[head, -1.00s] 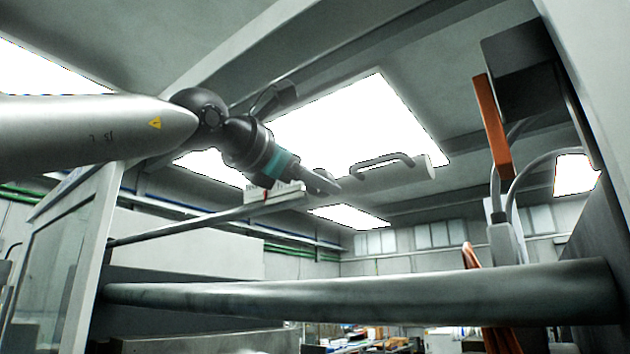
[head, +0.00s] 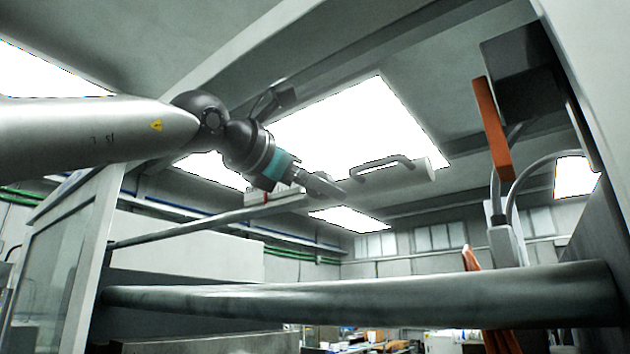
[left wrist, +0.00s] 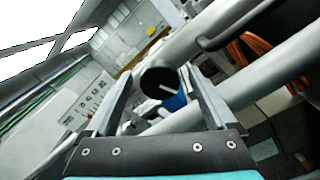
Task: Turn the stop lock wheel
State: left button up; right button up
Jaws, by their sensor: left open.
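In the left wrist view, a dark round knob (left wrist: 157,77), which I take to be the stop lock wheel, has a pale line at its lower right. It shows between the two fingertips of my left gripper (left wrist: 158,92), with visible gaps on both sides. I cannot tell how far beyond the tips it is. In the head view my left gripper (head: 328,187) is open, its arm coming from the left, with its fingers pointing right and slightly down. The wheel cannot be made out there. My right gripper is not in view.
A thick grey roller (head: 360,301) crosses the front below my gripper. A thinner bar (head: 185,228) carries a pale block behind my wrist. A light cylinder with a black handle (head: 383,163) is just right of the fingertips. An orange bar (head: 492,130) hangs at the right.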

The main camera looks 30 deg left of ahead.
pick_arm(q)
jog(key=shift+s, duration=0.1)
jog(key=s+a+b, duration=0.1)
jog(key=s+b, duration=0.1)
jog(key=s, duration=1.3)
jog(key=shift+a, duration=0.1)
